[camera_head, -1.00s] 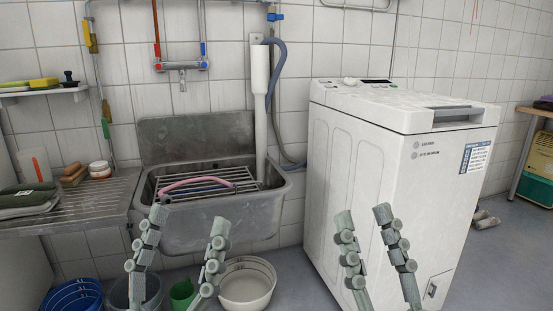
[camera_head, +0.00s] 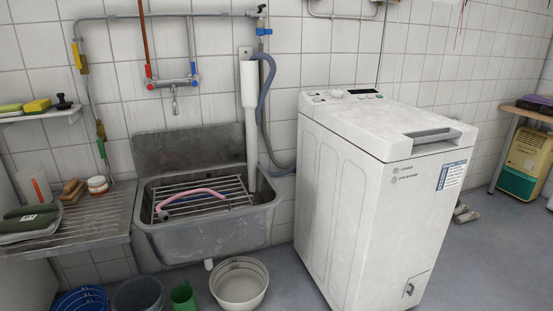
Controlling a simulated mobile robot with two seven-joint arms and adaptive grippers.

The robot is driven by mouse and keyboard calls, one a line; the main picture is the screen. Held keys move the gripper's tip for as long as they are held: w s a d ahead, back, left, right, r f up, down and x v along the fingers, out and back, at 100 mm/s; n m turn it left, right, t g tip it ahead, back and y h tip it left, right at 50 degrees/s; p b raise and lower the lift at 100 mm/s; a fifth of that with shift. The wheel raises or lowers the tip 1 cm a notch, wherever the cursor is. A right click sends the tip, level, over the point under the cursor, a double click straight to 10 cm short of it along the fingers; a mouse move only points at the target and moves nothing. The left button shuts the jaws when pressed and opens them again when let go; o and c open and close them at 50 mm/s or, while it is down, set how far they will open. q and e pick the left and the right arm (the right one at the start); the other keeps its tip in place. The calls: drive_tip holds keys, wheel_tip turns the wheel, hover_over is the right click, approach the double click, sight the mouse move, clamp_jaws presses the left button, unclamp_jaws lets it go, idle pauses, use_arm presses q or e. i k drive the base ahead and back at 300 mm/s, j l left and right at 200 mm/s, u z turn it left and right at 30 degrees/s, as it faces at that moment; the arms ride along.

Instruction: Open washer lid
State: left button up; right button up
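The white top-loading washer (camera_head: 365,200) stands upright on the floor, right of the sink. Its lid (camera_head: 375,120) is closed and lies flat on top. A grey handle (camera_head: 433,136) sits at the lid's front edge. The control panel with knobs and a small display (camera_head: 345,94) is along the back edge of the top. Neither of my grippers shows in the head view now.
A metal sink (camera_head: 210,230) with a rack and pink hose stands left of the washer. A white basin (camera_head: 239,285), a green jug (camera_head: 184,297) and buckets stand on the floor below. A table (camera_head: 525,112) is at the far right.

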sight(391, 130)
drive_tip(key=i+l+z, duration=0.1)
drive_tip(key=l, duration=0.3)
drive_tip(key=i+l, duration=0.2)
drive_tip(key=l, duration=0.2)
drive_tip(key=i+l+z, duration=0.15)
drive_tip(key=l, duration=0.2)
drive_tip(key=i+l+z, duration=0.1)
drive_tip(key=l, duration=0.3)
drive_tip(key=i, duration=0.1)
